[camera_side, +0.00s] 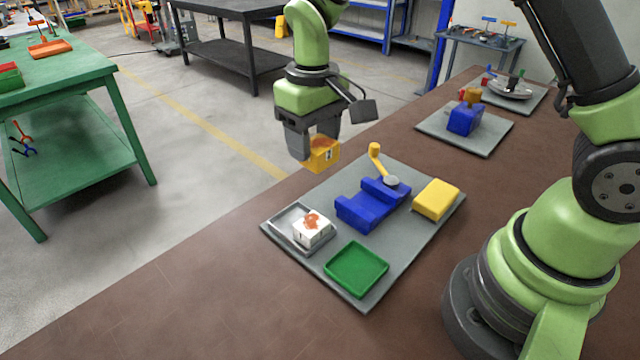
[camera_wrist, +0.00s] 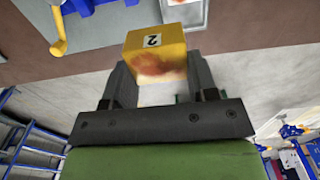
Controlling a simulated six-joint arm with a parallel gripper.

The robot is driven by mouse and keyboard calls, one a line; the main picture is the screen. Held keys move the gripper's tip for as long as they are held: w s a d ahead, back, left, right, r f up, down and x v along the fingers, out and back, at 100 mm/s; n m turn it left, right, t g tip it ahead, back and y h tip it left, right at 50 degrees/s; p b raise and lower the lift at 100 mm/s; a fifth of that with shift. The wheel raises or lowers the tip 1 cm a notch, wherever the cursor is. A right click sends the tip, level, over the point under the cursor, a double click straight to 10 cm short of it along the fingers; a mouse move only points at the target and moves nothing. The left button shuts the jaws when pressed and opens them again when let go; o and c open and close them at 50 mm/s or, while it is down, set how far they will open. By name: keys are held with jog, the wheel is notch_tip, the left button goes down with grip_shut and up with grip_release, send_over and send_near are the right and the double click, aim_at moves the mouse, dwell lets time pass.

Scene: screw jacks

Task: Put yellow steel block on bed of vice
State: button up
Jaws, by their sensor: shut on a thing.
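My gripper (camera_side: 313,145) is shut on a yellow steel block (camera_side: 323,155) with a rust-brown stain and a small white label. In the wrist view the block (camera_wrist: 155,52) sits between the fingers (camera_wrist: 160,78), its label reading 2. The block is in the air, behind and left of the blue vice (camera_side: 368,206), apart from it. The vice stands on a grey plate, with a yellow crank handle (camera_side: 376,158) at its far end. No block shows on its bed. In the wrist view the vice (camera_wrist: 88,5) is only partly visible at the top left.
A grey tray (camera_side: 275,222) at the plate's left holds a white block (camera_side: 311,229) with an orange stain. A green tray (camera_side: 356,268) lies at the front, a plain yellow block (camera_side: 437,199) right of the vice. Another blue vice (camera_side: 465,119) stands farther back.

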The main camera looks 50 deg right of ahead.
jog(key=s+d+r, duration=0.3)
jog(key=s+d, duration=0.1)
jog(key=s, duration=0.1)
send_over(288, 219)
notch_tip(288, 219, down, 6)
jog(key=shift+r, duration=0.25)
notch_tip(288, 219, down, 10)
jog(key=shift+r, duration=0.2)
jog(key=shift+f, duration=0.15)
jog(key=o, duration=1.3)
jog(key=shift+c, duration=0.2)
